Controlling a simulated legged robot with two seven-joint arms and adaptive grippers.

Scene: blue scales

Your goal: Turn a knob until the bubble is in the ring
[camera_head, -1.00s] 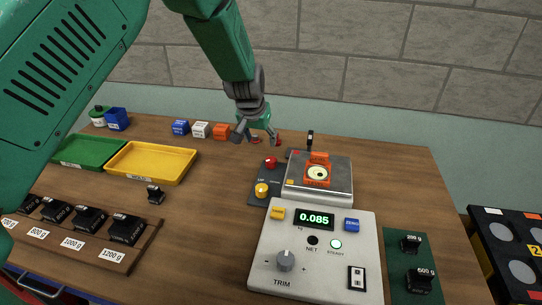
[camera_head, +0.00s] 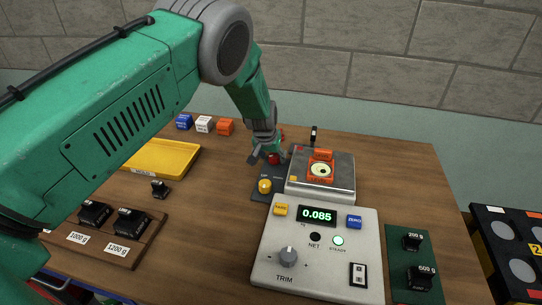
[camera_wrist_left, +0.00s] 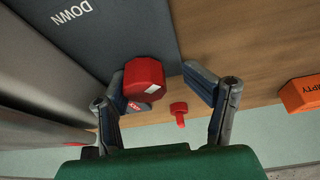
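The bubble level is an orange block with a pale round vial (camera_head: 320,170) on the scale's metal plate (camera_head: 330,188). A dark ring mark shows in the vial, but the bubble is too small to place exactly. A red knob (camera_head: 274,158) and a yellow knob (camera_head: 265,186) stand on the dark panel left of the plate. My left gripper (camera_head: 268,155) is at the red knob. In the left wrist view the red knob (camera_wrist_left: 145,78) lies between the spread fingers, nearer the left finger; contact is unclear. My right gripper is not in view.
The console (camera_head: 315,250) with a 0.085 display, buttons and a grey trim dial (camera_head: 288,257) stands in front. A yellow tray (camera_head: 163,158) and black weights (camera_head: 130,222) are left. Small blocks (camera_head: 225,127) stand behind. A green mat (camera_head: 415,265) with weights lies right.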

